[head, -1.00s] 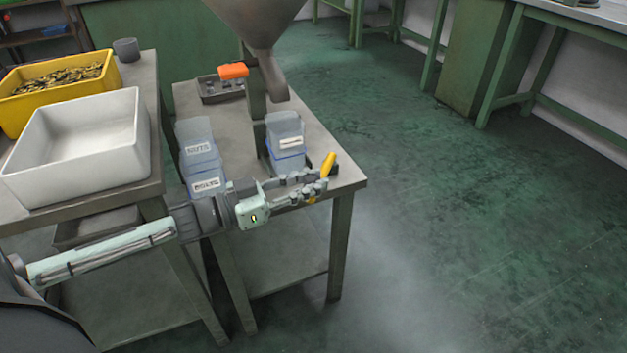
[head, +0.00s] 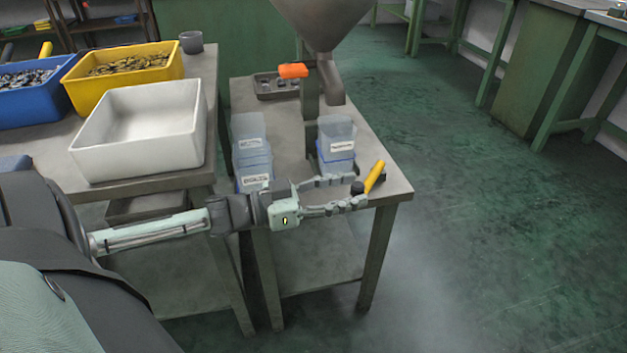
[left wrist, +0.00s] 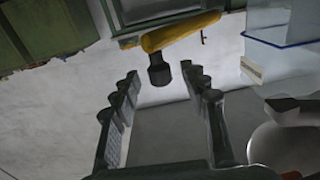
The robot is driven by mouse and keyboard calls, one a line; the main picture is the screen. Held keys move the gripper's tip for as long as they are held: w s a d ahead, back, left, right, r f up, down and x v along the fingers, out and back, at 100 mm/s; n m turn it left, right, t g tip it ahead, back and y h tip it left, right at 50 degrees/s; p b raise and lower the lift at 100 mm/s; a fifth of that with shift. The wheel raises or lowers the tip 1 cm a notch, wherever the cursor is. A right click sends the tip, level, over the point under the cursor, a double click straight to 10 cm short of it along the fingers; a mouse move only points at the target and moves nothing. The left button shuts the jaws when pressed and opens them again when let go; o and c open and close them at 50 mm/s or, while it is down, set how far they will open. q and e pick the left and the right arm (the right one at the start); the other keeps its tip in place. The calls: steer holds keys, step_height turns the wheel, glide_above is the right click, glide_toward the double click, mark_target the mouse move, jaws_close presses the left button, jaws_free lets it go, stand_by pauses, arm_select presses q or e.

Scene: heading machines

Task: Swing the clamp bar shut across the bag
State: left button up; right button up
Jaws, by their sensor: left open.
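A yellow handle (head: 375,176) with a dark end is over the near right corner of the small steel table (head: 393,187). I take it for the clamp bar's grip, but cannot be sure. In the left wrist view the yellow handle (left wrist: 180,31) with its dark stub lies just beyond my fingertips. My left gripper (head: 357,190) is open and empty, its fingers on either side of the stub's line; it also shows in the left wrist view (left wrist: 160,85). No bag can be made out. My right gripper is not in view.
A steel funnel (head: 322,22) with a spout stands over the small table. Labelled translucent bins (head: 252,155) and another bin (head: 337,140) stand near my gripper. An orange part (head: 293,71) is on the post. A white tub (head: 140,130) is left. Floor to the right is clear.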

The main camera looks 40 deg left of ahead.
arm_select(q)
steer(key=v, duration=0.9)
steer(key=shift+s+a, duration=0.2)
steer(key=shift+s, duration=0.15)
